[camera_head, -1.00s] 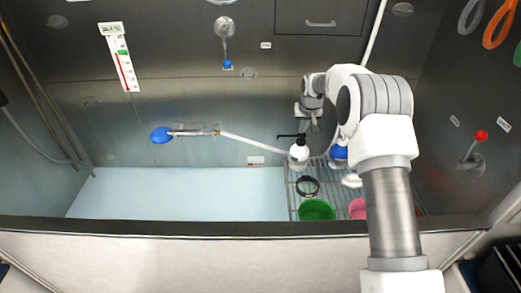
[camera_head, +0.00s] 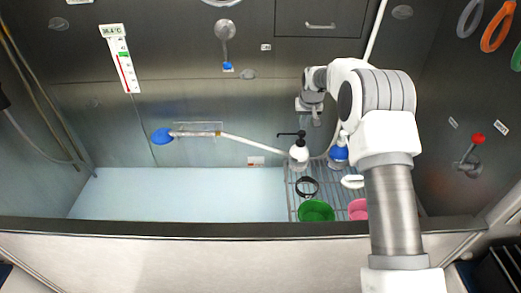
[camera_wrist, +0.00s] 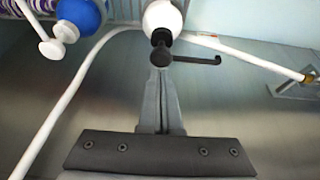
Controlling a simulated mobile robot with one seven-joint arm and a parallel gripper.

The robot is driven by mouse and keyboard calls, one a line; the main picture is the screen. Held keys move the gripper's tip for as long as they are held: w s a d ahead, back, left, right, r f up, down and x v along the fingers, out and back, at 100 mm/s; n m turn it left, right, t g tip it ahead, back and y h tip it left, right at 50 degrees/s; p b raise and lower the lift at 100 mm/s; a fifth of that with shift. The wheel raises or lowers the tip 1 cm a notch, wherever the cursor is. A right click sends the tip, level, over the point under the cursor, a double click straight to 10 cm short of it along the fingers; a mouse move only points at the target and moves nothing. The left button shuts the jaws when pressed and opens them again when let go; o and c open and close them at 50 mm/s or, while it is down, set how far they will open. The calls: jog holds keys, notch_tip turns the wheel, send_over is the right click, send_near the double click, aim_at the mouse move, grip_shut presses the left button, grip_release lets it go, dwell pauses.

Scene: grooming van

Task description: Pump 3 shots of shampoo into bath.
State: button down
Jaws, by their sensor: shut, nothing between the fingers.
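A white bottle with a black pump (camera_head: 299,152) stands upright on the wire rack, its long nozzle pointing left over the bath. It also shows at the top of the wrist view (camera_wrist: 163,18). A blue bottle with a white pump (camera_head: 339,154) stands to its right. I can read no label on either. My gripper (camera_head: 316,121) is shut and empty, above and right of the black pump, apparently clear of it. In the wrist view its fingertips (camera_wrist: 160,72) point toward the pump head. The bath (camera_head: 180,190) has a light blue surface, left of the rack.
The wire rack (camera_head: 293,207) also holds a black collar (camera_head: 307,187), a green bowl (camera_head: 317,211) and a pink bowl (camera_head: 357,208). A blue-headed shower wand (camera_head: 162,136) with a white hose is on the back wall. The tub's front rim (camera_head: 180,229) runs across.

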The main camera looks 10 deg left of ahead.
jog(key=shift+r, duration=0.15)
jog(key=shift+r+p, duration=1.6)
jog(key=shift+r, duration=1.3)
jog(key=s+d+r+m, duration=0.1)
jog(key=s+d+r, duration=0.4)
jog(key=s+r, duration=0.5)
jog(key=s+d+r, duration=0.4)
jog(key=s+r, duration=0.6)
jog(key=s+d+f, duration=0.1)
jog(key=s+d, duration=0.1)
jog(key=s, duration=1.1)
jog(key=s+d+f+m+t, duration=0.1)
jog(key=s+d, duration=0.2)
jog(key=s, duration=1.1)
jog(key=shift+s+d+h, duration=0.2)
jog(key=shift+d+h, duration=0.1)
jog(key=shift+h, duration=0.1)
